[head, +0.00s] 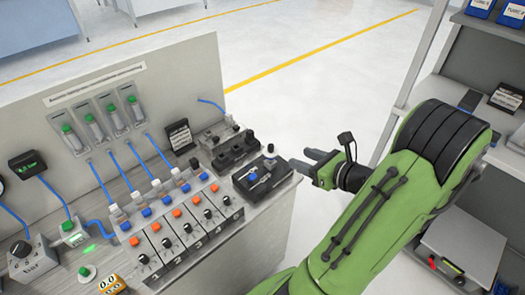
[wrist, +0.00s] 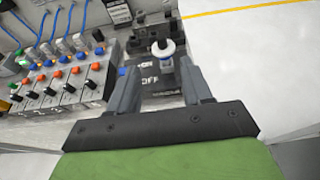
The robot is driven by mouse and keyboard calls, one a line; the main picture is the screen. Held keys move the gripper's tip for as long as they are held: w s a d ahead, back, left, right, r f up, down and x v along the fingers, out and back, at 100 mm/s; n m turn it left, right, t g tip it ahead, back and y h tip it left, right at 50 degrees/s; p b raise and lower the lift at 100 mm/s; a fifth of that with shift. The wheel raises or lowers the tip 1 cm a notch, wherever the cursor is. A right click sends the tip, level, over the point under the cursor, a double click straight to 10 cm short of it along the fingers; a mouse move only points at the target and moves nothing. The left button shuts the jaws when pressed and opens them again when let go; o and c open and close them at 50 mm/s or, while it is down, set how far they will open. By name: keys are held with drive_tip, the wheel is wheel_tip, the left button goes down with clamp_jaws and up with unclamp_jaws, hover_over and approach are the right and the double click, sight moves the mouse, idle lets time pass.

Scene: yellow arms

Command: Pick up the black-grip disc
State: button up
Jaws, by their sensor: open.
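A small pale disc with a black grip on top (wrist: 163,47) shows in the wrist view, ahead of my fingertips and between their lines. In the head view a black grip (head: 270,148) stands at the back of a dark tray (head: 284,179) at the bench's right end; it looks like the same piece. My gripper (wrist: 158,82) is open and empty, its fingers either side of the tray's "ON" and "OFF" lettering. In the head view my gripper (head: 306,163) is just right of the tray. The disc's underside is hidden.
A blue-topped piece (head: 252,177) and silvery parts lie on the tray. A dark rack (head: 228,152) with round black tops stands behind it. A row of valve blocks (head: 190,230) with orange and blue buttons is to the left. The floor (head: 300,100) beyond the bench is clear.

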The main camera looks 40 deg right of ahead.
sight(273, 147)
drive_tip(key=b+x, duration=0.2)
drive_tip(key=x, duration=1.2)
drive_tip(key=shift+s, duration=0.15)
drive_tip(key=shift+c, duration=0.9)
clamp_jaws()
